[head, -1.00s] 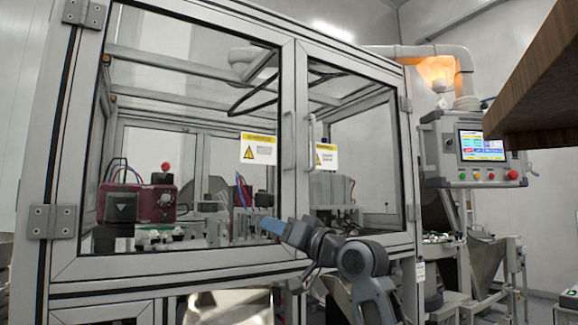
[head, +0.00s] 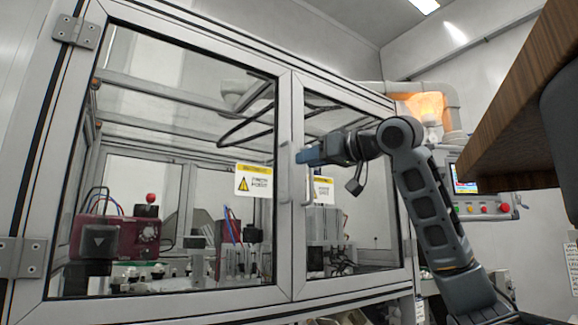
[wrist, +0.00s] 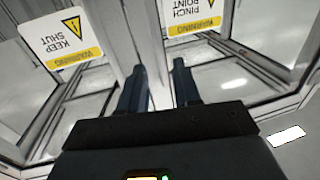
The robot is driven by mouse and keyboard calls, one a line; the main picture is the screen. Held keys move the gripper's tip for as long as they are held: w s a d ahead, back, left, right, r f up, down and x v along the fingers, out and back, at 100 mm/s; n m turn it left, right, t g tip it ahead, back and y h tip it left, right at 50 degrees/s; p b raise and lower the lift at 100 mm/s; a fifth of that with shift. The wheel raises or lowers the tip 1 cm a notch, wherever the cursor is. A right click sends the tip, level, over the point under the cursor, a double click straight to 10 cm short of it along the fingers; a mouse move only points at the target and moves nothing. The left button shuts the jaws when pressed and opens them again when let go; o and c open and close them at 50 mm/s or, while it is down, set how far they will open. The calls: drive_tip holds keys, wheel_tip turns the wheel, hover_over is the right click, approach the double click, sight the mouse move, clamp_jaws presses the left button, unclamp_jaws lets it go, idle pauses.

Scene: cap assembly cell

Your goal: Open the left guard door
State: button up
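The left guard door (head: 170,305) is a clear panel in a grey metal frame, and it is closed. Its slim vertical handle (head: 283,172) is on the door's right edge. A yellow and white warning sign (head: 254,181) is beside it. My gripper (head: 299,156) is raised at the height of the handles, just right of the left door's handle, and overlaps the right door's handle. In the wrist view, upside down, the two dark fingers (wrist: 160,80) stand apart and point at the doors' meeting edges. I cannot tell whether they touch a handle.
The right guard door (head: 345,282) is closed, with its own sign (head: 323,190). A control panel (head: 480,200) is at the right, partly behind my arm. A brown wooden edge (head: 500,130) juts in at upper right. Machinery (head: 110,237) stands behind the glass.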

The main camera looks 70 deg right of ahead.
sight(292, 164)
drive_tip(key=x, duration=0.6)
drive_tip(key=shift+w+d+p, duration=0.1)
drive_tip(key=shift+w+p, duration=0.3)
drive_tip(key=shift+c, duration=0.2)
clamp_jaws()
